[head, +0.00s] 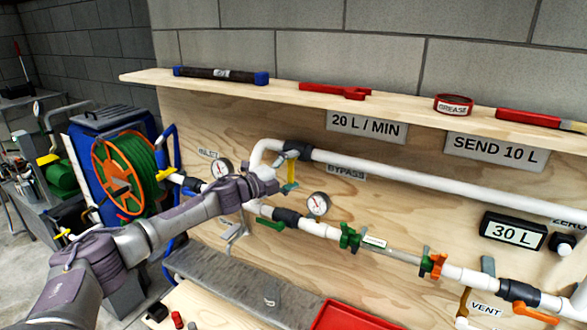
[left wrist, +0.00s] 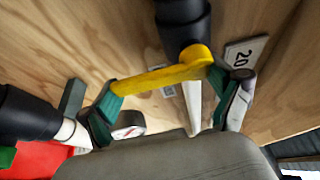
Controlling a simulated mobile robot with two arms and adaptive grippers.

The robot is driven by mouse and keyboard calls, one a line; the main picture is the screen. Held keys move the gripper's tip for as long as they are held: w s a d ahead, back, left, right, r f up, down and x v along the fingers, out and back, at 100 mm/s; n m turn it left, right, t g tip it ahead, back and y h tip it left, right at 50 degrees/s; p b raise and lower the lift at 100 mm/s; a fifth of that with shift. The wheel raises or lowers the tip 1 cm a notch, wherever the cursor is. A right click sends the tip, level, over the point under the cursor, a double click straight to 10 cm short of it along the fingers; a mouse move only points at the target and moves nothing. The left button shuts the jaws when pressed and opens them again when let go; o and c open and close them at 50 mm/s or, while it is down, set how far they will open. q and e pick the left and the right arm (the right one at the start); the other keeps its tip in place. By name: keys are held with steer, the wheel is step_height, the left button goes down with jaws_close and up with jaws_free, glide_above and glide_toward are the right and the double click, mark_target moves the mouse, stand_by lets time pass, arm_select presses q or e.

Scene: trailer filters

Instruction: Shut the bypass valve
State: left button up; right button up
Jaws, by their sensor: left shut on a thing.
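The bypass valve has a yellow lever (head: 292,166) below a black fitting (head: 298,150) on the upper white pipe, beside the BYPASS label (head: 346,172). In the head view the lever points downward, and my left gripper (head: 287,185) is at it, partly covering it. In the left wrist view the yellow lever (left wrist: 160,77) spans the gap between the teal fingertips of my left gripper (left wrist: 167,88). The gripper is shut on the lever, with one finger at its free end and one near its pivot. My right gripper is not in view.
A pressure gauge (head: 318,204) stands right of the gripper on the lower pipe. Green clamps (head: 349,238) and an orange-handled valve (head: 535,315) are farther right. A wooden shelf (head: 410,105) runs above. A hose reel (head: 128,172) stands at left.

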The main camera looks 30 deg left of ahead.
arm_select(q)
steer(key=shift+f, duration=0.1)
steer(key=o, duration=1.4)
steer(key=shift+v, duration=6)
